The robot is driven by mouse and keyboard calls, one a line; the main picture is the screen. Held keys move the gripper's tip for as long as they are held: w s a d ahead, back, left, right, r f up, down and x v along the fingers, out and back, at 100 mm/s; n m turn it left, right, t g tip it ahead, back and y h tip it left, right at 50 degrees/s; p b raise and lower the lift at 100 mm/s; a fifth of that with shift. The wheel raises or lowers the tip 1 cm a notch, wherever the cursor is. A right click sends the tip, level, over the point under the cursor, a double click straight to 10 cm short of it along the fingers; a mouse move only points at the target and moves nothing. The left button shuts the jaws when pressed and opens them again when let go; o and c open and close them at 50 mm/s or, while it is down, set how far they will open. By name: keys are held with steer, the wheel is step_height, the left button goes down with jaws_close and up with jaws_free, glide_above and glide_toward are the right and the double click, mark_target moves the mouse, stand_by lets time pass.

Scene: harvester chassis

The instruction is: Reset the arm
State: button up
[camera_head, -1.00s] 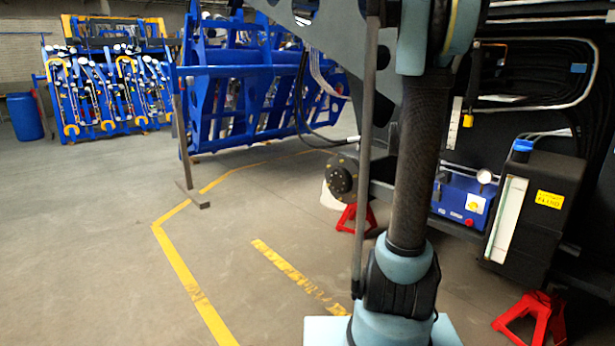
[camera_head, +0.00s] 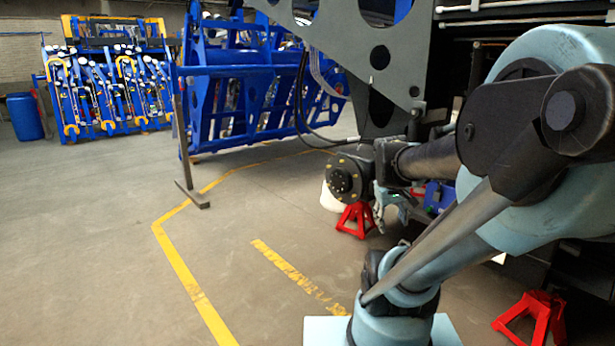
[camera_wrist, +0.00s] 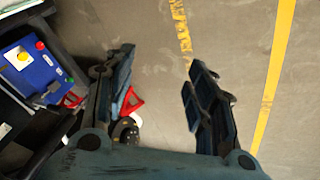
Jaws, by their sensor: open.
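My gripper (camera_wrist: 158,65) is open in the wrist view, with its two dark blue fingers well apart. Bare concrete floor shows between them and nothing is held. In the head view my arm is folded across the right side, and my gripper (camera_head: 388,206) shows small beside a red stand and the round black hub. Its fingers are hard to make out there.
The black chassis (camera_head: 385,60) rises behind my arm. Red stands (camera_head: 356,219) and (camera_head: 535,318) are on the floor. A blue box (camera_wrist: 33,65) is left of my gripper. A blue frame (camera_head: 230,90) stands at the back. The floor at left is clear, with yellow lines.

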steer(key=s+a+f+m+y, duration=0.1)
steer(key=s+a+f, duration=0.1)
steer(key=s, duration=0.3)
steer(key=s+a+f+g+y, duration=0.1)
steer(key=s+a+f, duration=0.2)
steer(key=s+a, duration=0.1)
steer(key=shift+s+m, duration=0.4)
steer(key=shift+f, duration=0.1)
